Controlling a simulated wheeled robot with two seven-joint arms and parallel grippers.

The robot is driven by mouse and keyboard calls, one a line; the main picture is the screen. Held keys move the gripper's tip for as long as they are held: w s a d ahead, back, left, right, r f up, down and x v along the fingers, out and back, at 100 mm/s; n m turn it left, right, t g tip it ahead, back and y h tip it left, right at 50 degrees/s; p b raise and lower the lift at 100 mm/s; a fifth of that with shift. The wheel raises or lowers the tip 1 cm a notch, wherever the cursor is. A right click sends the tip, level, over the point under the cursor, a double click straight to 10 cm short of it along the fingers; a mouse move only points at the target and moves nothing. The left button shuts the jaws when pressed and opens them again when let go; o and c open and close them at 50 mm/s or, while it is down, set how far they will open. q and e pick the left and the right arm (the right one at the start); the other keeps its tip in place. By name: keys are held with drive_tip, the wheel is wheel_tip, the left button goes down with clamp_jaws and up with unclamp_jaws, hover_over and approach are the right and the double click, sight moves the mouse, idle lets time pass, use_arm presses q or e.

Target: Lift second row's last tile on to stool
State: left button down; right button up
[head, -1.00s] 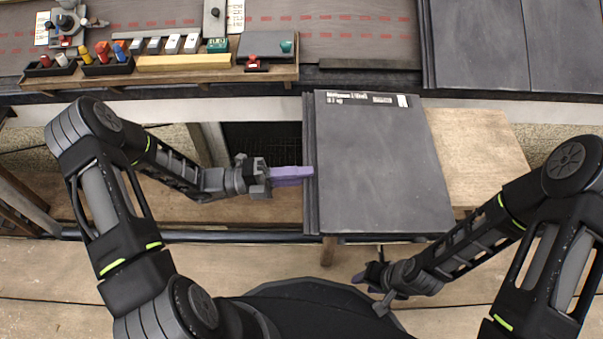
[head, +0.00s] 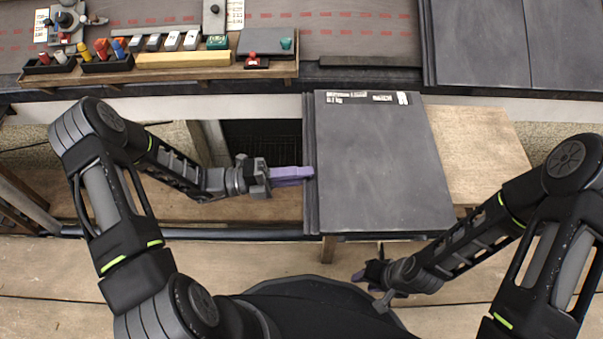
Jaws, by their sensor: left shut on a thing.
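A dark grey roof tile (head: 380,165) with a white printed label along its far edge lies flat over a wooden stool (head: 480,150). The stool's bare top shows to the right of the tile. My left gripper (head: 300,174), with purple fingers, is shut on the tile's left edge. My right gripper (head: 368,276) is low, in front of the stool and below the tile's near edge, apart from the tile. Its fingers are small and partly hidden, so its opening is unclear.
Laid tiles (head: 510,45) cover the roof at the back right. A wooden tray (head: 170,72) with coloured tools, small blocks and a yellow bar stands at the back left. A dark gap (head: 262,145) opens left of the tile. Plank flooring lies in front.

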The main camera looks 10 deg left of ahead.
use_arm(q)
drive_tip(key=c, duration=1.3)
unclamp_jaws()
drive_tip(key=shift+f, duration=0.1)
drive_tip(key=v, duration=0.7)
drive_tip(key=shift+a, duration=0.2)
wheel_tip(320, 180, up, 5)
drive_tip(key=p, duration=0.5)
drive_tip(key=shift+s, duration=0.1)
